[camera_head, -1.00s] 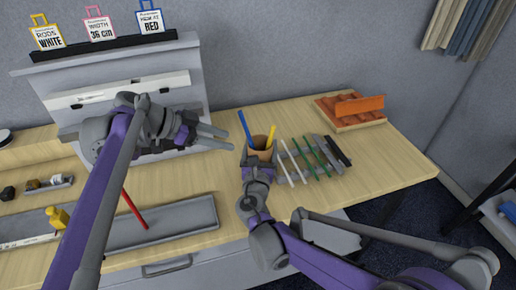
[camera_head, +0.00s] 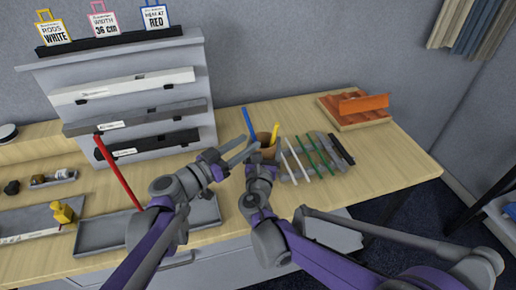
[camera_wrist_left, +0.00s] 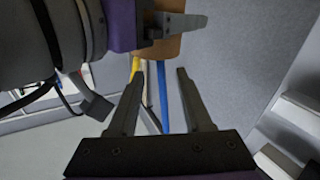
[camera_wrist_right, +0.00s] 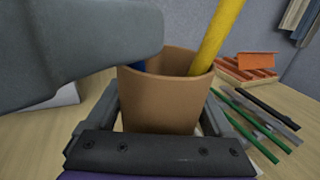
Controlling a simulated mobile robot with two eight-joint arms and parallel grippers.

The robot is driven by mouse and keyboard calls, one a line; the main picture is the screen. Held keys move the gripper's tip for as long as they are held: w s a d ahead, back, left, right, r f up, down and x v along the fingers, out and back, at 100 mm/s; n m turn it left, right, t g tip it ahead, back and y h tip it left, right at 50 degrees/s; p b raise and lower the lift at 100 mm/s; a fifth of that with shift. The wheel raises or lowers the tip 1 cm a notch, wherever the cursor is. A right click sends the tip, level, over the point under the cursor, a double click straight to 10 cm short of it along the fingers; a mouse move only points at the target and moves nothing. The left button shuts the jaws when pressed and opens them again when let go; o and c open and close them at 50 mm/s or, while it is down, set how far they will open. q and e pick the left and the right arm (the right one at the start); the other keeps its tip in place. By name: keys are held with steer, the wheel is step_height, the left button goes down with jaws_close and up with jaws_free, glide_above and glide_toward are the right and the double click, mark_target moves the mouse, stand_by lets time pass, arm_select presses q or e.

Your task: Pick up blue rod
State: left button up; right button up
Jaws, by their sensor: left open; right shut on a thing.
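The blue rod (camera_head: 249,122) stands tilted in a brown cup (camera_head: 266,138), beside a yellow rod (camera_head: 275,133). My left gripper (camera_head: 250,149) is open at the cup's left side, close to the blue rod. In the left wrist view the blue rod (camera_wrist_left: 163,97) shows between the two open fingers; whether it is in their depth, I cannot tell. My right gripper (camera_head: 262,163) is shut on the cup, which fills the middle of the right wrist view (camera_wrist_right: 165,105). There my left gripper hides most of the blue rod, leaving a small part (camera_wrist_right: 140,68).
White, green and dark rods (camera_head: 318,152) lie right of the cup. An orange rack (camera_head: 352,108) stands at the back right. A stepped shelf (camera_head: 130,75) with label cards is at the left. A red rod (camera_head: 117,172) leans up from a grey tray (camera_head: 100,234).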

mark_target(262, 133)
arm_select(q)
steer(key=shift+x, duration=3.45)
steer(key=shift+a, duration=0.1)
jaws_close()
